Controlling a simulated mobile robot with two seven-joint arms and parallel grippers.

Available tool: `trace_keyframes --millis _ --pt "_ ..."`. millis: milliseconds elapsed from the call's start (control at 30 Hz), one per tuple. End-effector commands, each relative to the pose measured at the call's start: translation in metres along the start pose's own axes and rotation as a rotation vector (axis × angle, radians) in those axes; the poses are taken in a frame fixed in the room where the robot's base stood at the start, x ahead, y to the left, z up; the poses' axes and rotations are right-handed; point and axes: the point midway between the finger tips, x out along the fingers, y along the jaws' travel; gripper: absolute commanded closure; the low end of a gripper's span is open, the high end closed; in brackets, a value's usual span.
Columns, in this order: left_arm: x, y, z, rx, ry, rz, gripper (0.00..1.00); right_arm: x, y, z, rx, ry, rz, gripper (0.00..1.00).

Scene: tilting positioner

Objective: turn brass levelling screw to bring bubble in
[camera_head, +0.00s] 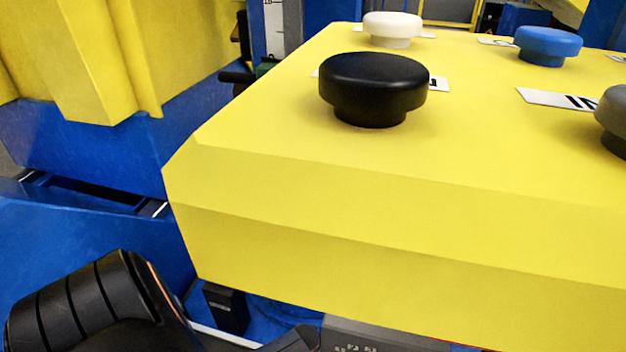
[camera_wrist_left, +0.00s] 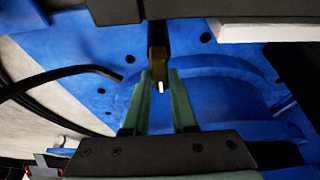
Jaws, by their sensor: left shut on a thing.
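In the left wrist view, the two greenish fingers of my left gripper (camera_wrist_left: 160,76) reach up to a small brass-brown piece (camera_wrist_left: 158,58), which looks like the brass levelling screw. The fingers are shut on it at their tips. The screw sits below a dark vertical part, and a small bright white spot shows at its lower end. In the head view the screw and the left fingertips are hidden. No bubble or level vial can be made out in either view. My right gripper is in neither view.
A yellow box (camera_head: 400,220) fills the head view, with black (camera_head: 372,88), white (camera_head: 392,28), blue (camera_head: 547,45) and grey (camera_head: 614,118) knobs on top. Blue structure (camera_head: 80,240) stands at left. In the wrist view, a black cable (camera_wrist_left: 60,82) curves in from the left near the gripper.

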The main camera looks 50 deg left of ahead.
Motion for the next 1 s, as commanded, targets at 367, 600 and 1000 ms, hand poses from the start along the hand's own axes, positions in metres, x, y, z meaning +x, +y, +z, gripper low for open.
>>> trace_keyframes --millis 367,600,1000 --pt "-0.0002 -0.0008 0.0002 0.192 0.0 0.08 1.0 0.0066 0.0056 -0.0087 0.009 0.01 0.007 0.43" --pt "0.0001 -0.0006 0.0003 0.195 0.001 0.081 1.0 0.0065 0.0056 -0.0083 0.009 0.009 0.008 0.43" --pt "0.0 -0.001 0.0 0.193 0.001 0.08 0.45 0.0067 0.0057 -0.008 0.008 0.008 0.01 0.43"
